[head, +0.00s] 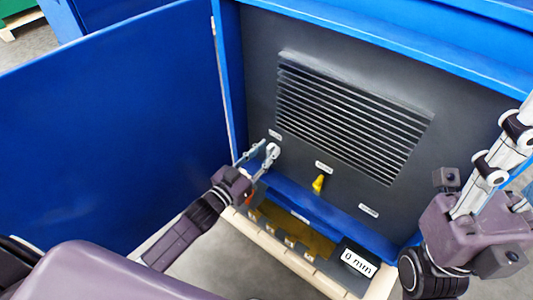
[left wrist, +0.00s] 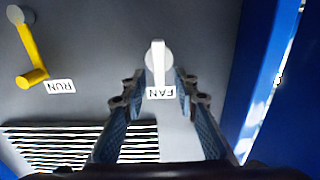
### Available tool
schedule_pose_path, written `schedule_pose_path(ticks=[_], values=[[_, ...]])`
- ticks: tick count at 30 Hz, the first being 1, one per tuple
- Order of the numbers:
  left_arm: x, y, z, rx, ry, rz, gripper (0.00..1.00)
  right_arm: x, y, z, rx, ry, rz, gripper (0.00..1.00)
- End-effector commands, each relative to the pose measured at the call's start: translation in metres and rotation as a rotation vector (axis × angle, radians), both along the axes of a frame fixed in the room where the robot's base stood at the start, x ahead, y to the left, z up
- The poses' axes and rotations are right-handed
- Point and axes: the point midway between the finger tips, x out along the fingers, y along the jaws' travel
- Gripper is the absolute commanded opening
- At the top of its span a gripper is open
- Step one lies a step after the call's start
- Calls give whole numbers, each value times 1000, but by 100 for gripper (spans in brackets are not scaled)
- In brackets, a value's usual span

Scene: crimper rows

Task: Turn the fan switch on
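The fan switch is a white lever on a round grey base, on the dark panel. It shows in the left wrist view (left wrist: 158,60) above a label reading FAN (left wrist: 161,92), upside down there. In the head view the white fan switch (head: 272,150) is at the fingers of my left gripper (head: 258,154). In the left wrist view my left gripper (left wrist: 158,77) is open, with one finger on each side of the lever and a gap to both. My right gripper (head: 497,170) is at the right edge of the head view, partly cut off, away from the panel.
A yellow switch (head: 318,183) is right of the fan switch, labelled RUN in the left wrist view (left wrist: 60,86). A louvred vent (head: 350,115) is above. An open blue door (head: 110,125) stands at left. A ledge with a 0 mm display (head: 358,263) is below.

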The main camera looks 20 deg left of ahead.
Motion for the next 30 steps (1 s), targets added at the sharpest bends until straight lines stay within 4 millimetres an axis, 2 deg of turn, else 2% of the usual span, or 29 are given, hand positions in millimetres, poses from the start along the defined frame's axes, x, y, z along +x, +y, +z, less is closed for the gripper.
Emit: schedule_pose_path(ticks=[9,17,30], values=[[3,-2,0,0,1,0,28,0,0,1,-1,-4,-1,40],[3,-1,0,1,1,0,0,0,0,1,-1,-4,0,40],[3,-2,1,45,-14,1,0,-1,0,5,2,-7,0,40]])
